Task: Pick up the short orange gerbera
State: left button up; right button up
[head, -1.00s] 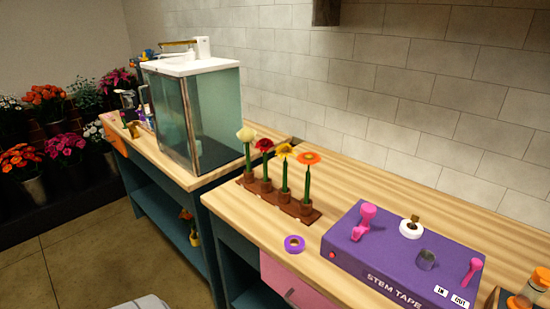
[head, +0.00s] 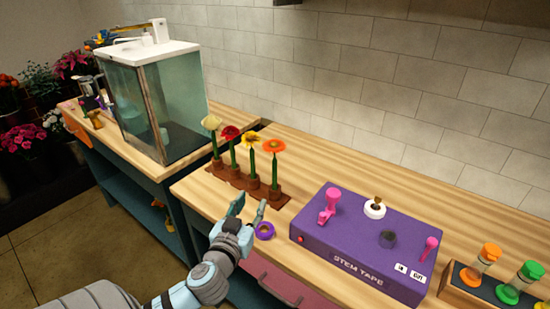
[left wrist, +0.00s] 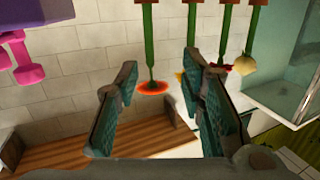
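The orange gerbera (head: 274,146) stands upright on a green stem at the right end of a row of flowers. Its stem sits in a small brown holder on a brown rack (head: 225,180). My left gripper (head: 249,207) is open and empty, low in front of the rack and apart from the flower. In the left wrist view, which looks upside down, the orange gerbera (left wrist: 152,87) shows beyond the gap between the open fingers (left wrist: 160,68). My right gripper is not in view.
Yellow (head: 250,138), red (head: 230,132) and cream (head: 211,122) flowers stand left of the gerbera. A purple ring (head: 264,231) lies beside my gripper. The purple stem tape box (head: 365,240) is to the right; a glass tank (head: 165,100) stands at the left.

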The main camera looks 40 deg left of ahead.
aim_at(274, 166)
pick_arm(q)
jog(key=shift+t+h, duration=0.3)
jog(key=shift+t, duration=0.2)
jog(key=p+x, duration=0.1)
jog(key=x, duration=0.4)
jog(key=r+x, duration=0.1)
jog(key=x, duration=0.3)
jog(key=r+p+x, duration=0.1)
jog(key=x, duration=0.4)
jog(key=shift+w+d+r+p, duration=0.15)
jog(key=shift+w+d+p, duration=0.2)
jog(key=shift+w, duration=0.15)
jog(key=shift+w+a, duration=0.1)
jog(key=shift+w, duration=0.3)
grip_shut()
